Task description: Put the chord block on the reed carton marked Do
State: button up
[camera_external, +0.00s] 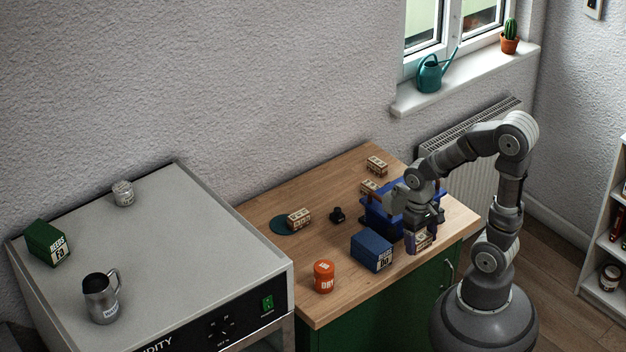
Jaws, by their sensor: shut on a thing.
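The marks are too small to read, and the fingers hide part of the block. I cannot tell whether its underside touches the worktop. The blue reed carton marked Do (372,251) stands just left of my gripper, with a white label on its front. Its top is bare.
A green carton (47,243) is on the grey cabinet.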

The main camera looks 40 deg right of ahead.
jog(key=shift+s+r+p, duration=0.1)
jog(key=shift+r+p, duration=0.15)
jog(key=shift+p, duration=0.4)
jog(key=shift+w+r+p, duration=0.15)
jog(key=shift+w+p, duration=0.2)
jog(key=shift+p, duration=0.65)
send_over(374, 242)
jog(key=shift+s+d+f, duration=0.1)
jog(key=shift+s+f, duration=0.15)
jog(key=shift+f, duration=0.4)
jog(key=shift+s+d+f, duration=0.1)
jog(key=shift+s+f, duration=0.1)
jog(key=shift+f, duration=0.4)
jog(key=shift+w+a, duration=0.2)
jog(key=shift+w, duration=0.3)
jog(key=f, duration=0.1)
jog(key=f+b, duration=0.1)
jog(key=f, duration=0.1)
jog(key=shift+w+f+b, duration=0.3)
jog(key=shift+b, duration=0.05)
jog(key=shift+r, duration=0.1)
